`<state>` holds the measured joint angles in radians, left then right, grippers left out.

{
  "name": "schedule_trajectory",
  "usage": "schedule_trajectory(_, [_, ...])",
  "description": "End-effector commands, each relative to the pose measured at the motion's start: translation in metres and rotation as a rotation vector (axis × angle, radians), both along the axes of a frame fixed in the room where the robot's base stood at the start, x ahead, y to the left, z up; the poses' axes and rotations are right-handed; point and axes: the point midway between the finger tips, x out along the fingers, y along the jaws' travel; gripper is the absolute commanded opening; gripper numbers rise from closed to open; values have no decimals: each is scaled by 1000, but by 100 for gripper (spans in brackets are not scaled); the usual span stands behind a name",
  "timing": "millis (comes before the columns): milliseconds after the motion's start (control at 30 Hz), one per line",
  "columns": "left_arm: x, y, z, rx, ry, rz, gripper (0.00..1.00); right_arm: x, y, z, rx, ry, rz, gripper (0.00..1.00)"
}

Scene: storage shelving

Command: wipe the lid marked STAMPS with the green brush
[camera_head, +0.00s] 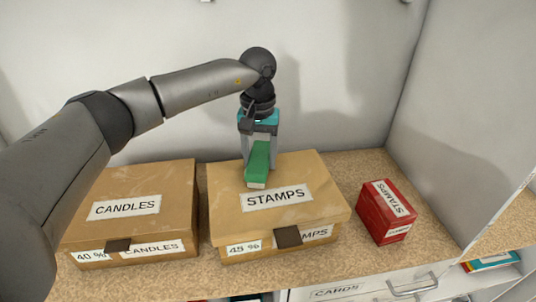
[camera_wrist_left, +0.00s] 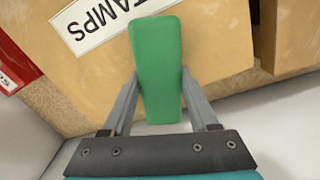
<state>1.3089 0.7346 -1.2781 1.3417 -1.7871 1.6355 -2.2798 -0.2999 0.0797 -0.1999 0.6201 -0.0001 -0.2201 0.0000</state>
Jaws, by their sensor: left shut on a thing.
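The tan box marked STAMPS (camera_head: 300,217) stands in the middle of the shelf with its lid (camera_head: 305,172) closed. My left gripper (camera_head: 259,150) points down over the back left part of that lid, shut on the green brush (camera_head: 258,166). The brush's pale lower edge is at or just above the lid; I cannot tell if it touches. In the left wrist view, the green brush (camera_wrist_left: 157,65) sits between the two fingers, beside the STAMPS label (camera_wrist_left: 100,20) on the lid (camera_wrist_left: 215,50). My right gripper is not in view.
A tan box marked CANDLES (camera_head: 150,185) stands close on the left. A small red box marked STAMPS (camera_head: 371,215) stands on the right, with bare shelf (camera_head: 350,163) behind it. A white back wall and a right side panel bound the space. A drawer handle (camera_head: 412,285) is below.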

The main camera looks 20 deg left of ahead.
Motion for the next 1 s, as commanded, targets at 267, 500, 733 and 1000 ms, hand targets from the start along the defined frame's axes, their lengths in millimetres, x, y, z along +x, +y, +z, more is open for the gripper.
schedule_trajectory(267, [-12,16,-1,1,3,1,15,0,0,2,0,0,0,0])
schedule_trajectory(500, [-19,26,-1,2,5,2,15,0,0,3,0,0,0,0])
schedule_trajectory(733, [-31,42,0,1,3,1,15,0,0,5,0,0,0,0])
schedule_trajectory(1000, [-35,47,1,0,2,-1,15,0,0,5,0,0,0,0])
